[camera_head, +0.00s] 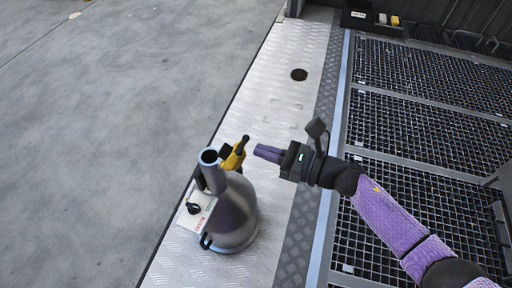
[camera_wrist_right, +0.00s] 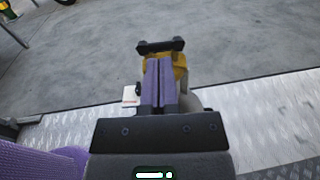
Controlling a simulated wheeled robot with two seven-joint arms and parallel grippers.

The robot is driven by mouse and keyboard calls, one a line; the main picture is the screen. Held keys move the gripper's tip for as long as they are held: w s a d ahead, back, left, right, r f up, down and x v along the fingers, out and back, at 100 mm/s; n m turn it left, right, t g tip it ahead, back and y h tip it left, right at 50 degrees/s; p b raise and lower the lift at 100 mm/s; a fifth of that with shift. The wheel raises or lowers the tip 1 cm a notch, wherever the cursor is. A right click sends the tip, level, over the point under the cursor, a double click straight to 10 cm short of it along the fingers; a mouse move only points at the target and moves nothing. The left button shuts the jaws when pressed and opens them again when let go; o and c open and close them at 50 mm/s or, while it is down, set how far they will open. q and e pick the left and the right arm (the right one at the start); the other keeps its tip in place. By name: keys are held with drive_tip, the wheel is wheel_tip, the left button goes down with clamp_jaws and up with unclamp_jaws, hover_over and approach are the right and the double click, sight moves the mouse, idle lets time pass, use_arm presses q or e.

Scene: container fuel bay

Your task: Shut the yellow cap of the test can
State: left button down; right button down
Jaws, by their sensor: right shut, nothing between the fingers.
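The test can is a grey metal can (camera_head: 232,215) with a narrowing neck, standing on the metal tread plate in the head view. Its round mouth (camera_head: 209,157) is open at the top. The yellow cap (camera_head: 235,155) with black ends is swung up to the right of the mouth. My right gripper (camera_head: 258,149) is shut and empty, its purple fingertips just right of the yellow cap. In the right wrist view the yellow cap (camera_wrist_right: 180,64) with its black bar shows just beyond the fingers (camera_wrist_right: 160,62). I cannot tell if they touch. My left gripper is out of view.
A white box (camera_head: 196,209) with a black knob sits against the can's left side. The tread plate (camera_head: 270,110) is clear around a dark round hole (camera_head: 299,75). Black floor grating (camera_head: 420,120) lies to the right, and bare concrete (camera_head: 110,130) to the left.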

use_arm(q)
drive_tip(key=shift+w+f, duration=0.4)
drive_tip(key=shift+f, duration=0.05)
use_arm(e)
drive_tip(key=shift+x, duration=1.05)
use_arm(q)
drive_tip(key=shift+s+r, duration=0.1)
